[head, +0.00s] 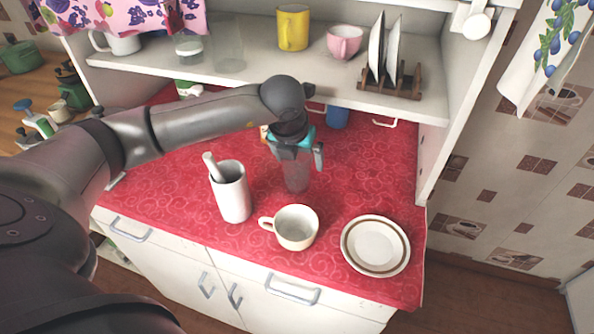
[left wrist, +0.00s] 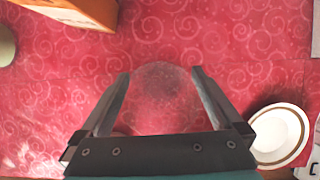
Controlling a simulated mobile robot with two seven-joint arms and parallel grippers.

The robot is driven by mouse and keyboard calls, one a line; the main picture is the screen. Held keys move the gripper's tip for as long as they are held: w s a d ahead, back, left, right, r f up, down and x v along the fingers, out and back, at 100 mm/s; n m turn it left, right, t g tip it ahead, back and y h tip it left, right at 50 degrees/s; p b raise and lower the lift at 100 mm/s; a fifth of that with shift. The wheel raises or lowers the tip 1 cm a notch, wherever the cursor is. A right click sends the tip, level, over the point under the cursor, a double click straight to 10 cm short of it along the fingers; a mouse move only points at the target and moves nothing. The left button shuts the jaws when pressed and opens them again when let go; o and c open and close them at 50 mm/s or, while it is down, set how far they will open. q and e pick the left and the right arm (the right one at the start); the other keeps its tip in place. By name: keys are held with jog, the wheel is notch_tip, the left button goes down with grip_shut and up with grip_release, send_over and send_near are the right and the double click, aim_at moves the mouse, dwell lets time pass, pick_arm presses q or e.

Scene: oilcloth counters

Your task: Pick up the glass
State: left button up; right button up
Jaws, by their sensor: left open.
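A clear glass (head: 297,180) stands on the red oilcloth counter, behind the white cup. My left gripper (head: 299,157) is open above it, pointing down, and partly hides its top. In the left wrist view the glass (left wrist: 160,84) shows as a faint round outline between the spread fingers of the left gripper (left wrist: 160,74). I cannot tell whether the fingers reach below its rim. My right gripper is not in view.
A white mortar with pestle (head: 232,192) stands left of the glass. A white cup (head: 296,228) and plates (head: 375,245) are in front. The shelf (head: 270,72) above the counter's back holds a yellow mug, pink cup and dish rack.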

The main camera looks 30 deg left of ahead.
pick_arm(q)
jog(key=c, duration=1.3)
jog(key=shift+r, duration=0.15)
